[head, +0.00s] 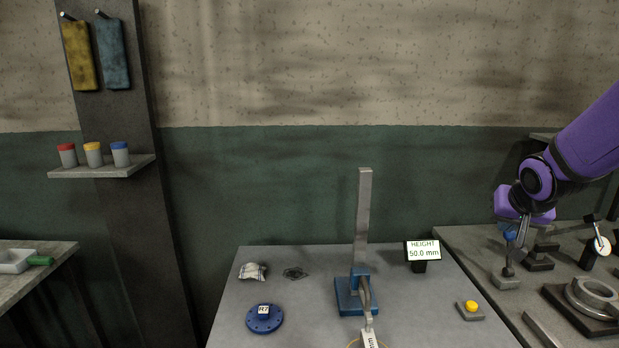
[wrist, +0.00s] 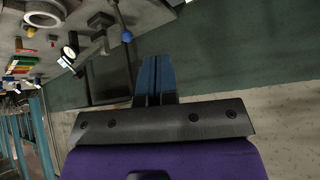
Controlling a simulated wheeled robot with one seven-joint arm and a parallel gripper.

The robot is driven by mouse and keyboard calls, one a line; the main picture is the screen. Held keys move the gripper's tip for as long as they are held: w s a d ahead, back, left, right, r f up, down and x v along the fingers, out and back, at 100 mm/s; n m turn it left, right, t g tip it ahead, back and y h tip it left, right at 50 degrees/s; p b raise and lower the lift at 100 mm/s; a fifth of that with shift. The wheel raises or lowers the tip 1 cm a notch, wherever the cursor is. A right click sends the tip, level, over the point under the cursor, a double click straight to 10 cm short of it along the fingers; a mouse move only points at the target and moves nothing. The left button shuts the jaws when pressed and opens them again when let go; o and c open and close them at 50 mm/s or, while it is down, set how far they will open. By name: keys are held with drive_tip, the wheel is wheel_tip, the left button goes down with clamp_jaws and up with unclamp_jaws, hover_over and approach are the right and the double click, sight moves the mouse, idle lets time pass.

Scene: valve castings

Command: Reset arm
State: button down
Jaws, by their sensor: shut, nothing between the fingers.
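My gripper (wrist: 156,65) shows in the wrist view with its two blue fingers together and nothing between them. In the head view my purple arm reaches in from the right edge and its wrist is above the left part of the right-hand bench (head: 462,246). The fingertips are hard to make out there against the fixtures. A lever with a blue ball (wrist: 127,37) shows beside the fingers in the wrist view; I cannot tell whether they touch.
The middle table (head: 225,322) holds a blue-based height gauge (head: 349,298), a display reading 50.0 mm (head: 422,250), a yellow button (head: 470,306), a blue flange (head: 264,319) and a crumpled cloth (head: 253,271). A dial indicator (head: 602,246) and a ring casting (head: 592,296) stand right.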

drive_tip(key=s+a+r+n, duration=0.1)
drive_tip(key=s+a+r, duration=0.2)
drive_tip(key=s, duration=0.5)
drive_tip(key=s+a+r+n+g+y, duration=0.1)
drive_tip(key=s+a+r, duration=0.2)
drive_tip(key=s, duration=0.5)
drive_tip(key=s+a+r+n+g+y, duration=0.1)
drive_tip(key=s+a+r, duration=0.3)
drive_tip(key=s, duration=0.4)
drive_tip(key=shift+s+n, duration=0.3)
drive_tip(key=shift+n, duration=0.3)
